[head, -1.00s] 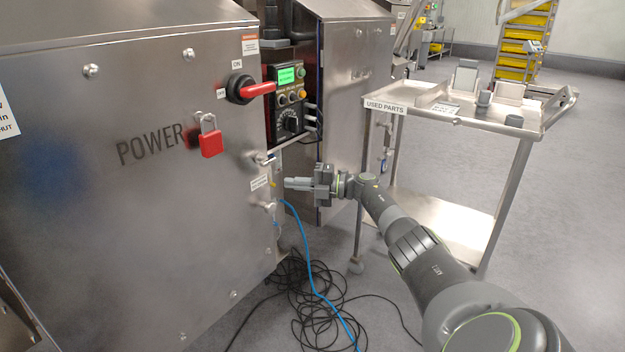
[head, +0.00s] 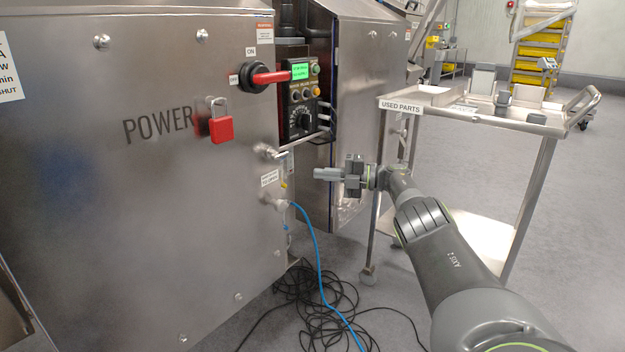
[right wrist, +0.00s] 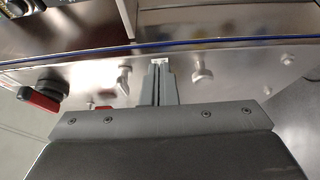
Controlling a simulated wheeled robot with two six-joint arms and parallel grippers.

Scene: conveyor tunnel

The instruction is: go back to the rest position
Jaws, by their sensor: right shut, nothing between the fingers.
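My right gripper (head: 328,174) is shut and empty. Its fingers point left toward the edge of the steel power cabinet (head: 90,240), with a gap between them in the head view. In the right wrist view the closed fingers (right wrist: 163,85) lie together in front of the cabinet face. Small metal fittings (head: 268,152) sit on the cabinet edge, left of the gripper. My left gripper does not show.
A red switch handle (head: 270,77) and a red padlock (head: 221,125) are on the cabinet. A blue cable (head: 318,258) hangs to a tangle of black cables (head: 310,305) on the floor. The used-parts cart (head: 470,118) stands behind my right arm. Floor at right is clear.

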